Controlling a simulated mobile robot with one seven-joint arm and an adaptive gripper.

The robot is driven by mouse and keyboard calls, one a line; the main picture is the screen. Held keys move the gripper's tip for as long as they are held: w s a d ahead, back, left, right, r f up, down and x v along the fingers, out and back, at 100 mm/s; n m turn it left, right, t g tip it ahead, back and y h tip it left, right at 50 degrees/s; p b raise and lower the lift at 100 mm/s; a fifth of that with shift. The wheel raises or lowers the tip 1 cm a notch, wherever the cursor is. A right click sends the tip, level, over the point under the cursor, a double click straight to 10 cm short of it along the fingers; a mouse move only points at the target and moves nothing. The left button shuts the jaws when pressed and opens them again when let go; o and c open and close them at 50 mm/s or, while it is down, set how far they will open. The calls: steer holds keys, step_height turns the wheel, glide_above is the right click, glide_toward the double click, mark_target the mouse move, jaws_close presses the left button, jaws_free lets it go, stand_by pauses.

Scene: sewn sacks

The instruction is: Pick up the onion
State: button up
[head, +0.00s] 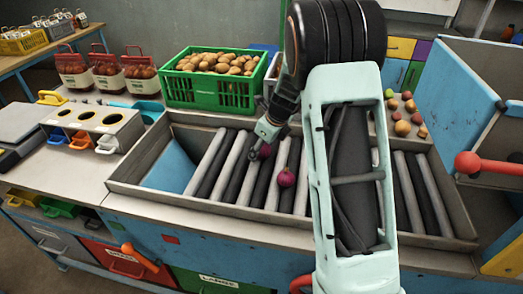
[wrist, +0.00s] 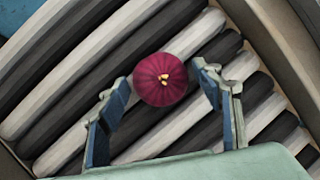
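A round purple-red onion (head: 286,178) lies on the roller bed (head: 245,165) near its middle. In the wrist view the onion (wrist: 161,79) sits on the rollers between the blue-padded fingertips, slightly ahead of them, with a gap on both sides. My gripper (wrist: 163,85) is open and empty. In the head view my gripper (head: 265,142) is above the rollers, left of and behind the onion. A small dark reddish thing shows by the fingers there, too small to tell. My arm hides part of the rollers on the right.
Raised walls (head: 150,196) surround the roller bed. A green crate of potatoes (head: 208,92) and red-handled sacks (head: 140,80) stand behind it. Several small fruits or vegetables (head: 403,127) lie at the back right. A red ball-ended lever (head: 468,163) sticks out at the right.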

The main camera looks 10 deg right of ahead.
steer(key=c, duration=1)
steer(key=shift+o, duration=0.2)
